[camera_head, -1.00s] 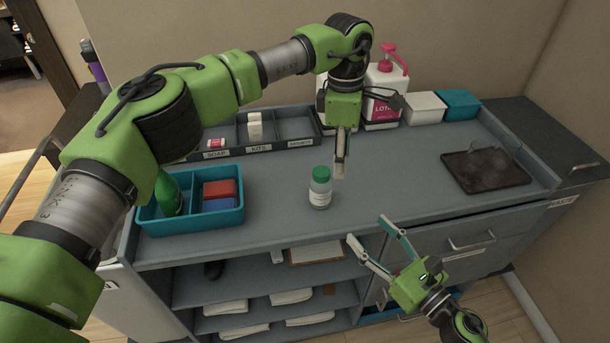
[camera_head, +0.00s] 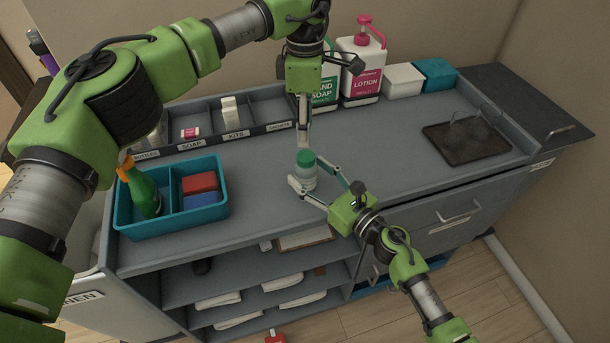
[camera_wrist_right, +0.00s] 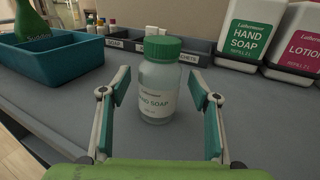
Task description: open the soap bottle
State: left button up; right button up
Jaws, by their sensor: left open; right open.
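The soap bottle (camera_head: 304,172) is a small clear bottle with a green cap (camera_head: 305,157), upright on the grey counter. In the right wrist view the bottle (camera_wrist_right: 157,92) shows a white label reading hand soap, and its cap (camera_wrist_right: 162,47) is on. My right gripper (camera_head: 314,174) is open, with its fingers either side of the bottle; in the wrist view there are gaps between the fingers and the bottle. My left gripper (camera_head: 303,128) is open, pointing down just behind and above the cap; its two fingers overlap in the head view.
A teal caddy (camera_head: 122,220) with a green spray bottle (camera_head: 143,192) stands at left. Behind are a labelled divided tray (camera_head: 265,112), a hand soap jug (camera_head: 325,90) and a lotion jug (camera_head: 361,70). A dark tray (camera_head: 450,152) lies at right. Counter between is clear.

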aim_at(306, 156)
pick_arm(q)
jog(key=shift+s+d+r, duration=0.15)
jog(key=shift+s+d, duration=0.05)
pick_arm(e)
jog(key=shift+w+a+r, duration=0.15)
jog(key=shift+w+a, duration=0.2)
pick_arm(q)
jog(key=shift+w+a, duration=0.15)
pick_arm(e)
jog(key=shift+w+a, duration=0.2)
jog(key=shift+w, duration=0.05)
jog(key=shift+s, duration=0.1)
grip_shut()
pick_arm(q)
jog(key=m, duration=0.2)
jog(key=shift+m, duration=0.4)
jog(key=m, duration=1)
jog(key=shift+m, duration=0.4)
jog(key=m, duration=0.4)
jog(key=shift+f+m, duration=0.3)
jog(key=shift+f, duration=0.3)
notch_tip(306, 156, down, 7)
